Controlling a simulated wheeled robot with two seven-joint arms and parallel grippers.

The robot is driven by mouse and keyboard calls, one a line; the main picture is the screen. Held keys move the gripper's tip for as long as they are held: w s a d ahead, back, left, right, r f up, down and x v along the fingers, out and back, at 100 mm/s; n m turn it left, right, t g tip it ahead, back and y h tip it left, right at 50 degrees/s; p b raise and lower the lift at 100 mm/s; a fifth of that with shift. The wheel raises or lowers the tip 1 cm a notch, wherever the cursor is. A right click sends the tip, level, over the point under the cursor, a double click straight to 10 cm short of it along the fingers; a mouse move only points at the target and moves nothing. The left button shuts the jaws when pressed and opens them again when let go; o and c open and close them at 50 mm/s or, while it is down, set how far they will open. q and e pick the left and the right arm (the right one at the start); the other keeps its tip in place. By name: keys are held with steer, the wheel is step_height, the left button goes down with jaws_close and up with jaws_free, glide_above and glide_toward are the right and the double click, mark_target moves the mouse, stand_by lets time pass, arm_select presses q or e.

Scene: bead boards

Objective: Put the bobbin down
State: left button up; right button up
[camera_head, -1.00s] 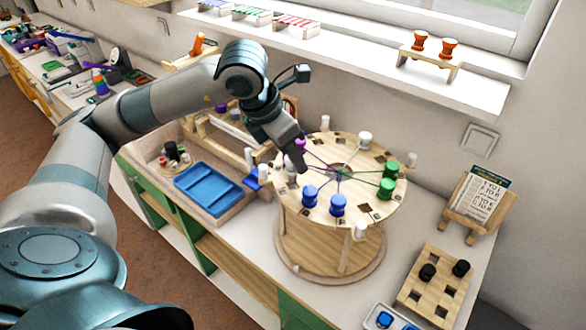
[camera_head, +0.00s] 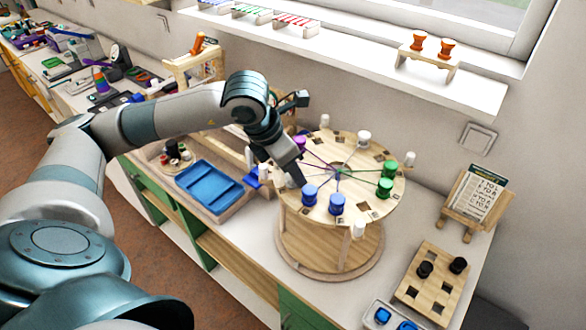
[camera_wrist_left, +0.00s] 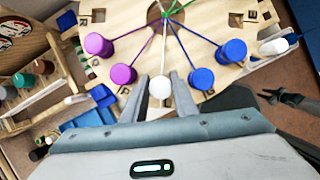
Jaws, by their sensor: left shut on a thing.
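My left gripper (camera_head: 294,177) is at the near-left rim of the round wooden board (camera_head: 345,205). It is shut on a white bobbin (camera_wrist_left: 160,87), seen end-on between the fingers in the left wrist view. A white thread runs from it toward the board's centre. In the head view the fingers mostly hide this bobbin. I cannot tell whether it touches the board. A magenta bobbin (camera_wrist_left: 123,74) and a blue bobbin (camera_wrist_left: 202,78) stand on either side of it. A dark pronged shape (camera_wrist_left: 288,98) at the right of the wrist view looks like my right gripper.
A blue tray (camera_head: 209,186) lies left of the drum. A holed wooden block (camera_head: 435,284) with black bobbins stands at right.

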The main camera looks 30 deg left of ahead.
arm_select(q)
steer(key=shift+f, duration=0.1)
steer(key=shift+f, duration=0.1)
steer(key=o, duration=1)
steer(key=shift+o, duration=0.2)
steer(key=shift+s+r, duration=0.1)
steer(key=shift+r, duration=0.45)
steer(key=p+v, duration=0.4)
steer(key=v, duration=0.7)
steer(key=shift+s, duration=0.2)
steer(key=shift+r, duration=0.1)
